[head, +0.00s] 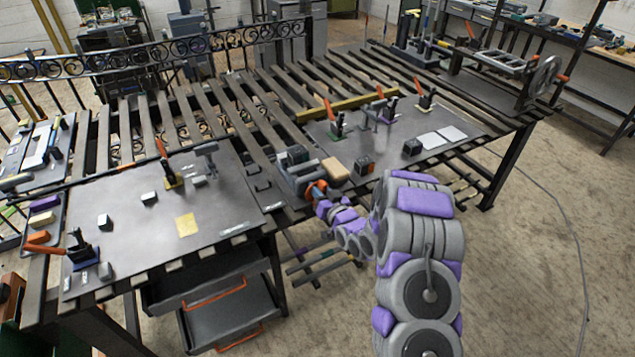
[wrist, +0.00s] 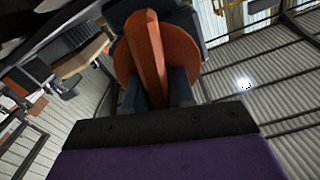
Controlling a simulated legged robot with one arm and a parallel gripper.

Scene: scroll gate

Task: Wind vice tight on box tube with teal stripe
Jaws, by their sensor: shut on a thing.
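The grey vice (head: 292,172) is at the front edge of the slatted table, between two dark plates. My gripper (head: 317,192) is at its near side, at the orange vice handle (head: 311,186). In the wrist view my gripper (wrist: 156,92) is shut on the orange handle (wrist: 146,45), with a round orange part behind it. I cannot make out a teal stripe or a box tube in the vice jaws; the jaws are small in the head view and out of clear sight in the wrist view.
A tan block (head: 335,170) lies just right of the vice. Orange-handled clamps stand on the left plate (head: 150,235) and the right plate (head: 395,150). A dark drawer unit (head: 230,315) is below the table. The floor to the right is mostly open, with a cable on it.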

